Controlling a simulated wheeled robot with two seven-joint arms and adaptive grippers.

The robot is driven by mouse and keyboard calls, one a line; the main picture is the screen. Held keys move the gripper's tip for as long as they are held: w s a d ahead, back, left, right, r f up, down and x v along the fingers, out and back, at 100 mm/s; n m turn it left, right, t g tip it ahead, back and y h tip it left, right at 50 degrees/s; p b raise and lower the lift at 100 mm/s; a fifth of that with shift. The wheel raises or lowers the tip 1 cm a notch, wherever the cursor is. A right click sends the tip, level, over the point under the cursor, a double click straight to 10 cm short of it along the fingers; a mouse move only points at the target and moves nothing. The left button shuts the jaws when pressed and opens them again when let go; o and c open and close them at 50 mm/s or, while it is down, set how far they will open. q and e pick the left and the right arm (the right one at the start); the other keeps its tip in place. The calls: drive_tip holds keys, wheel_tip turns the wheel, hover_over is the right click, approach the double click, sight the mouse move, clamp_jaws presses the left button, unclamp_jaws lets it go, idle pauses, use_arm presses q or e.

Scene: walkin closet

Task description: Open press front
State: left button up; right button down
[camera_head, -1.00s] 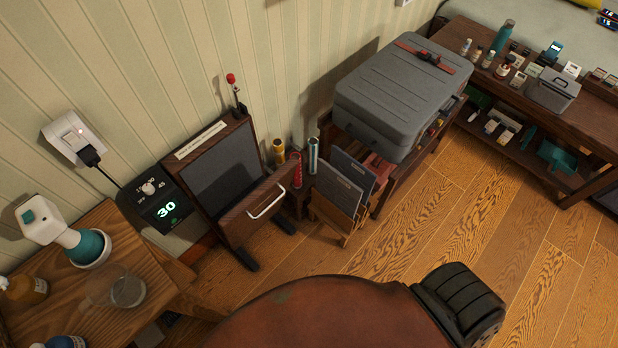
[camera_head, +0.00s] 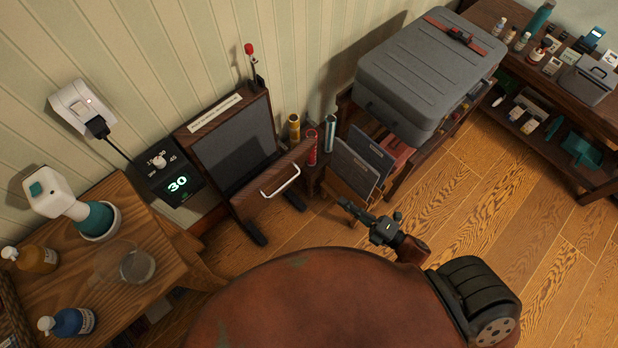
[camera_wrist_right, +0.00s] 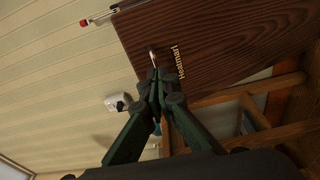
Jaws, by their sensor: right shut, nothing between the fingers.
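The trouser press (camera_head: 235,150) stands against the wall, with a dark wood frame and a grey pad. Its wooden front (camera_head: 262,198) stands out from the pad at an angle and bears a pale bar handle (camera_head: 281,180). My right gripper (camera_head: 345,205) is shut and empty, to the right of the handle and apart from it in the head view. The handle (camera_wrist_right: 153,58) shows end-on just beyond the tips. My left gripper is out of view.
A dial box (camera_head: 175,178) reading 30 sits left of the press. A wooden table (camera_head: 160,245) with bottles is further left. Upright boards in a rack (camera_head: 362,165) and a grey suitcase (camera_head: 425,75) are on the right. Open floor (camera_head: 480,200) lies at right.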

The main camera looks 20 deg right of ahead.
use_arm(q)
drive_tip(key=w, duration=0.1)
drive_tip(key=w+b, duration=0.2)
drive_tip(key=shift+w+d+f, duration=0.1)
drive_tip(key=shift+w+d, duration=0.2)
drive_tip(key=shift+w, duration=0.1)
use_arm(e)
drive_tip(key=a+r+x, duration=0.1)
drive_tip(key=x, duration=1.3)
drive_tip(key=shift+s+r+n+y, duration=0.2)
drive_tip(key=shift+r+n+y, duration=0.1)
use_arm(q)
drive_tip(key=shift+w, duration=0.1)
use_arm(e)
drive_tip(key=shift+r, duration=0.1)
